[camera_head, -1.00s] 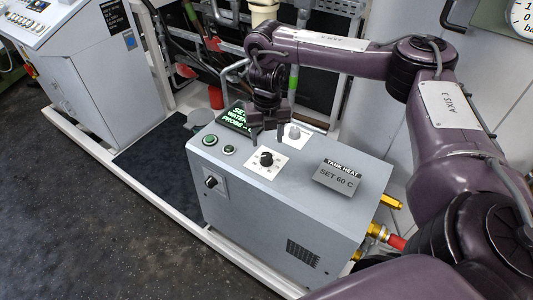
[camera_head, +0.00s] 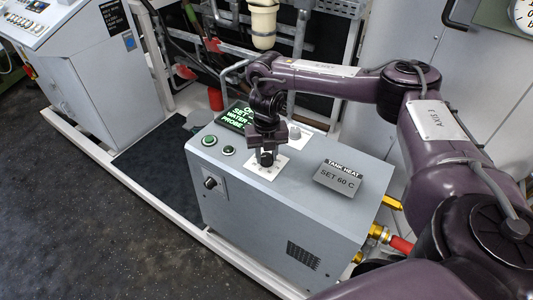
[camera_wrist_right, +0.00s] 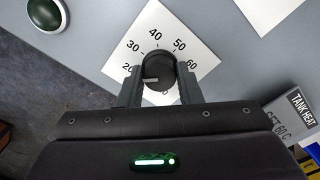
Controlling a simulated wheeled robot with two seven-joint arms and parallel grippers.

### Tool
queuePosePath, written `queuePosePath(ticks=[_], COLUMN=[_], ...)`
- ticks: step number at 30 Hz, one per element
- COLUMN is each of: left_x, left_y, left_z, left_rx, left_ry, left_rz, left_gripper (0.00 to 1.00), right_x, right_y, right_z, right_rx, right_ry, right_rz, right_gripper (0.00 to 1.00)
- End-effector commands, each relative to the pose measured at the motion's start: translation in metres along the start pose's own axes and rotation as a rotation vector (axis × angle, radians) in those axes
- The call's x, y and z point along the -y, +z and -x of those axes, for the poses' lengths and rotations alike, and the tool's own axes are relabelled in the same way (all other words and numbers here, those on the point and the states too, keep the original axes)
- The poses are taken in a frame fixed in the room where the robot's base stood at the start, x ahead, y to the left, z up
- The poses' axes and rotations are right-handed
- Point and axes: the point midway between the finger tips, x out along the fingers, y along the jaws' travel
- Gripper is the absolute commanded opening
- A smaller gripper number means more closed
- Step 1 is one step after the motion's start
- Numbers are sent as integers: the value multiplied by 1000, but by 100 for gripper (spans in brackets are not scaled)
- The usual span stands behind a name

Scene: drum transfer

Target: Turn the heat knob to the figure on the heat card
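The heat knob (camera_wrist_right: 158,66) is black and round, on a white dial plate (camera_wrist_right: 118,66) marked 20, 30, 40, 50 and 60. Its white mark points left, near or just below the 20. My right gripper (camera_wrist_right: 160,80) is down over the knob, one finger on each side, and appears shut on it. In the head view my right gripper (camera_head: 267,158) hides most of the knob. The heat card (camera_head: 338,177) reads TANK HEAT, SET 60 C; part of it shows in the right wrist view (camera_wrist_right: 289,113). My left gripper is not in view.
On the grey cabinet (camera_head: 300,220) are a green button (camera_head: 209,140), a smaller button (camera_head: 228,151) and a green-lettered display (camera_head: 236,116). A second black knob (camera_head: 211,183) is on the front face.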

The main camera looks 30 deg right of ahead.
Motion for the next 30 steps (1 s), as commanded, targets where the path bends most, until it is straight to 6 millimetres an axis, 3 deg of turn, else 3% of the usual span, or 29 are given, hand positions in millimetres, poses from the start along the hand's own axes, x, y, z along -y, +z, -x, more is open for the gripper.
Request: queuePosePath(ticks=[1, 5, 17, 30], left_x=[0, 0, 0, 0], left_y=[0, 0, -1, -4], left_z=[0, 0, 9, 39], left_rx=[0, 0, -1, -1], left_ry=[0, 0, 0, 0], left_rz=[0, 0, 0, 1], left_gripper=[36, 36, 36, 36], right_x=[0, 0, 0, 0], right_y=[0, 0, 0, 0], right_z=[0, 0, 2, 4], right_rx=[0, 0, -1, -1], right_ry=[-1, -1, -1, -1], right_rz=[0, 0, -84, -453], right_gripper=[24, 9, 9, 9])
